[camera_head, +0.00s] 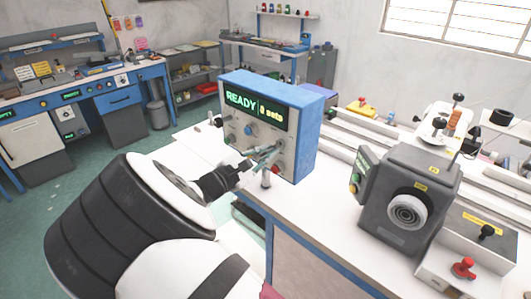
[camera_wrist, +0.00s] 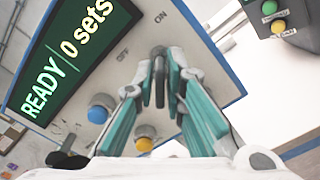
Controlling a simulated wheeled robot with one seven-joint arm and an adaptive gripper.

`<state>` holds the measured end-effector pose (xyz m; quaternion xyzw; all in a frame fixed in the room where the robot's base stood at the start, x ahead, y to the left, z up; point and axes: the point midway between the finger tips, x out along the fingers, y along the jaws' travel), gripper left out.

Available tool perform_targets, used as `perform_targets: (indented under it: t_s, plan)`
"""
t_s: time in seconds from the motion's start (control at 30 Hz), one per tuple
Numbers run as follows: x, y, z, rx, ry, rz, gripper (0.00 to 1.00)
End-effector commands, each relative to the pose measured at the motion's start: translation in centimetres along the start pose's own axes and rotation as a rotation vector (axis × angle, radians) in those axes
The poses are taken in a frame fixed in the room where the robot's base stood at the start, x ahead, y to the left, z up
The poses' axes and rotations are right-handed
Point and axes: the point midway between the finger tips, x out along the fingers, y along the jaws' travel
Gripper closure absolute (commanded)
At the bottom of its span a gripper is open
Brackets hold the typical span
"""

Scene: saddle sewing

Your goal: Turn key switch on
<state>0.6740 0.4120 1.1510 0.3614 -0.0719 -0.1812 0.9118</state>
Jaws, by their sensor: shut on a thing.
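The control box (camera_head: 309,135) is blue with a pale front panel and stands on the white bench. Its green display (camera_head: 257,106) reads "READY | 0 sets"; the display also shows in the wrist view (camera_wrist: 75,55). The key switch (camera_wrist: 159,62) is a dark piece on the panel, beside printed "OFF" and "ON" labels. My gripper (camera_wrist: 160,80) is shut on it, with a teal-edged finger on each side. In the head view my gripper (camera_head: 264,158) is at the panel's lower right and hides the key switch. I cannot tell which label the key points to.
A blue knob (camera_wrist: 101,108) and a yellow button (camera_wrist: 145,144) sit on the panel near my fingers. A grey machine head (camera_head: 409,200) with green and yellow buttons stands to the right. A red knob (camera_head: 464,267) is at the front right. White bench top lies between.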

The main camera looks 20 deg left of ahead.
Motion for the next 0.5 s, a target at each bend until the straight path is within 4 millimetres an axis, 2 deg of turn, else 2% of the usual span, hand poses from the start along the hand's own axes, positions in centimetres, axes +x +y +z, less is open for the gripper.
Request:
perform_targets:
  t_s: [0.5]
  plan:
    - [-0.04,-0.14,-0.09,0.046,0.002,-0.002,1.0]
